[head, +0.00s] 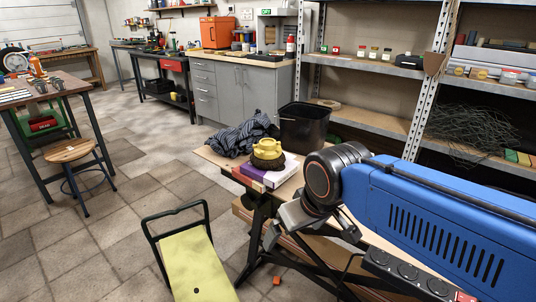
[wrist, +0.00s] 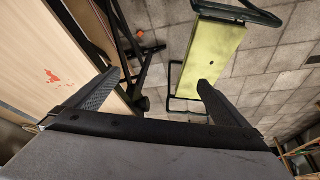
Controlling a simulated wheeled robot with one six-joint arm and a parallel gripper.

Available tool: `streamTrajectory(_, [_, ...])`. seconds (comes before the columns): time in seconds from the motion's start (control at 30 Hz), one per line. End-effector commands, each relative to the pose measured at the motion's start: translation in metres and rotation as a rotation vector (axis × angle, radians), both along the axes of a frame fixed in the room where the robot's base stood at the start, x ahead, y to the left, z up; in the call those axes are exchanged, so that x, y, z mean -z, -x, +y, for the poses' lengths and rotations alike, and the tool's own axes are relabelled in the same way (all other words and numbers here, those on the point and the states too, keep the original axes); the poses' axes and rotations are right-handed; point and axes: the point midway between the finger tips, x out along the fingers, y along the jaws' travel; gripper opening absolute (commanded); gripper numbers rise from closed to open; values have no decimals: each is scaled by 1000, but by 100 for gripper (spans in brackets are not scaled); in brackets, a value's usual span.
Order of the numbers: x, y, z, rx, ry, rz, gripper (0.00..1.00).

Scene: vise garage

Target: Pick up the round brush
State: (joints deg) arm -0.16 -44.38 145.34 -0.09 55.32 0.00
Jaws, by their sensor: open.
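The round brush (head: 268,153) has a yellow body and dark bristles. It sits bristles down on a small stack of flat boxes or books (head: 264,174) on the wooden workbench (head: 219,159) in the head view. My gripper (head: 302,232) is to the right of the brush and nearer to me, beside the bench's front edge. In the wrist view my gripper (wrist: 157,86) has its two fingers spread wide with nothing between them. The brush is not in the wrist view.
A dark crumpled cloth (head: 238,137) lies behind the brush, and a black bin (head: 303,127) stands behind it to the right. A yellow-green folding seat (head: 197,268) stands on the floor at the bench's front. Shelves stand behind.

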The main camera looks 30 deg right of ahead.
Motion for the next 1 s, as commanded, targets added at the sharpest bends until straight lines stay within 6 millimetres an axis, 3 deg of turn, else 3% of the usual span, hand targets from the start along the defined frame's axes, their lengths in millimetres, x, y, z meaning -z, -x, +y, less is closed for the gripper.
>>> streamTrajectory(0.13, [-5, -4, 0, 17, -6, 5, 96])
streamTrajectory(0.27, [-27, -21, -3, 100, -37, 29, 96])
streamTrajectory(0.7, [-140, -127, -26, 630, -195, 163, 96])
streamTrajectory(1.0, [-196, -205, -50, 1010, -270, 242, 96])
